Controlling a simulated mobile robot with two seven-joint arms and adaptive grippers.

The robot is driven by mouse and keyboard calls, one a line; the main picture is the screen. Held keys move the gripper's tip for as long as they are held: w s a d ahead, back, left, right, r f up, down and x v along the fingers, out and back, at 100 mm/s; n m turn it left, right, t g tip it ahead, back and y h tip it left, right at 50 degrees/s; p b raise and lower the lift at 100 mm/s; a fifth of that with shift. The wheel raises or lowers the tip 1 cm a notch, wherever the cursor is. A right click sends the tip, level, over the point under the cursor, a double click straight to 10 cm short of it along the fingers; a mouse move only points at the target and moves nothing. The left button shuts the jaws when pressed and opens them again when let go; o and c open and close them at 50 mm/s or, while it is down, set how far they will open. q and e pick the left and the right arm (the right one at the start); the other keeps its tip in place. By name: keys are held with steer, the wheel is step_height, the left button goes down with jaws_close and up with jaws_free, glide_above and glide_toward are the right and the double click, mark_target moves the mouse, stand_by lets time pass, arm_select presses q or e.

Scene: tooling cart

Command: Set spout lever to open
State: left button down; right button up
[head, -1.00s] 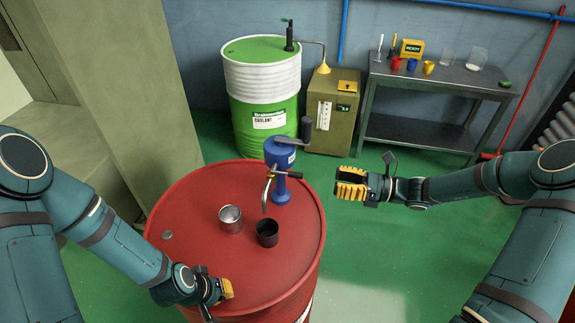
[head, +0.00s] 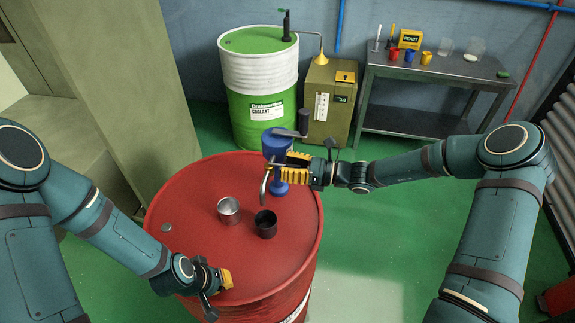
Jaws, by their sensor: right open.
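A blue hand pump (head: 279,149) stands on the red drum (head: 185,232) near its right rim. Its metal spout (head: 264,187) curves down toward the front. The spout lever, seen a second ago at the top of the spout, is now hidden behind my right gripper (head: 295,166). That gripper has yellow fingers, is open, and is at the spout's top; I cannot tell whether it touches the lever. My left gripper (head: 226,279) is low over the drum's front, away from the pump; I cannot tell whether its fingers are open.
A metal cup (head: 229,211) and a black cup (head: 266,224) stand on the drum near the spout. Behind are a green and white coolant drum (head: 262,75), an olive cabinet (head: 328,105) and a metal bench (head: 437,68).

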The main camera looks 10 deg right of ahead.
jaws_close()
steer(key=shift+w, duration=0.1)
stand_by(0.4)
